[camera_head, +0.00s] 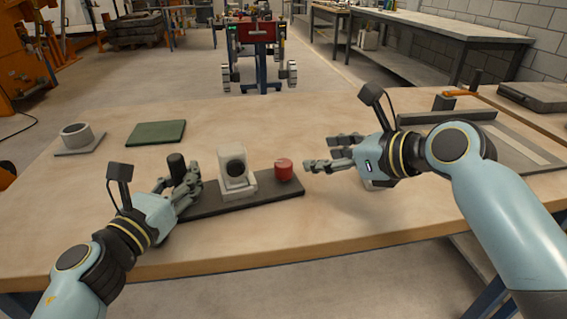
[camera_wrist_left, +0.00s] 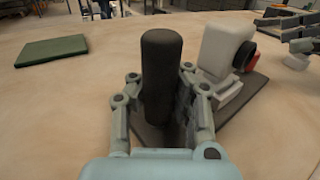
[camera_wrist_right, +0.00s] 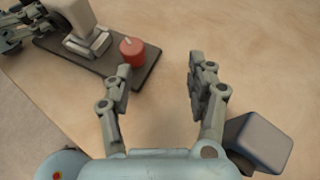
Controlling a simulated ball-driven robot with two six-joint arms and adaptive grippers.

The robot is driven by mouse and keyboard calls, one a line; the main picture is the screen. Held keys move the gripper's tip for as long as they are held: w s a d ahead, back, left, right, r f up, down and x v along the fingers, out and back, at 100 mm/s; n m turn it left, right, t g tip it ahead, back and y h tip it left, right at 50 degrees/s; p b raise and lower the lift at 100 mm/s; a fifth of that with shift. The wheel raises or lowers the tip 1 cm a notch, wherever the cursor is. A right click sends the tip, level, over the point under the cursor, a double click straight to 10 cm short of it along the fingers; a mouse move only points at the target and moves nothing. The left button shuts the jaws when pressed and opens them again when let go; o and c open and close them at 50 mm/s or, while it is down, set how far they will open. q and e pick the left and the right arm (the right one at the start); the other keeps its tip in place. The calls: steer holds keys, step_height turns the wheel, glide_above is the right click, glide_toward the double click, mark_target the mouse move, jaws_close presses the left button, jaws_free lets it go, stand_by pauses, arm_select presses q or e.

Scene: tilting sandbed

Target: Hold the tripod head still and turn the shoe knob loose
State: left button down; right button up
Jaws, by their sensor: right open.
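The tripod head is a pale grey block with a dark round face (camera_head: 236,165), upright on a dark base plate (camera_head: 262,196). It also shows in the left wrist view (camera_wrist_left: 222,50). A red knob (camera_head: 283,170) with a light mark on top stands at the plate's right end. It also shows in the right wrist view (camera_wrist_right: 132,50). A black upright handle (camera_wrist_left: 161,75) stands at the plate's left end. My left gripper (camera_head: 188,176) is shut on this handle, one finger on each side. My right gripper (camera_head: 328,154) is open and empty, right of the red knob and apart from it.
A grey block (camera_wrist_right: 262,142) lies beneath my right gripper. A green mat (camera_head: 156,132) and a grey ring-shaped holder (camera_head: 77,136) lie at the left back. A metal tray (camera_head: 500,140) lies at the right. The table's middle back is clear.

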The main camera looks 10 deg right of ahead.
mark_target(287, 164)
steer(key=shift+t+y, duration=0.3)
steer(key=shift+y, duration=0.1)
steer(key=s, duration=0.3)
steer(key=s+a+r, duration=0.1)
steer(key=s, duration=0.1)
steer(key=x, duration=1.1)
steer(key=shift+w+a+f, duration=0.1)
steer(key=shift+w+a, duration=0.15)
steer(key=shift+a, duration=0.05)
steer(key=c, duration=1.2)
jaws_close()
